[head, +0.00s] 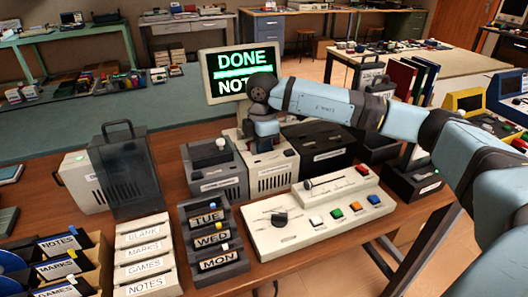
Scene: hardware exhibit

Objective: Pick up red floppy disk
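I cannot make out a red floppy disk for certain in the head view. My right arm comes in from the right, and my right gripper (263,143) points down at the top of a white drive box (272,178) below the monitor. The fingertips are small and dark there, so I cannot tell whether they are open or hold anything. My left gripper does not show.
A monitor (238,72) reads DONE and NOT. Grey drive box (215,172) and black drive box (322,148) flank the white one. A control panel (315,215), a TUE/WED/MON rack (213,242), labelled white drawers (145,262) and a smoky case (125,172) crowd the table.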

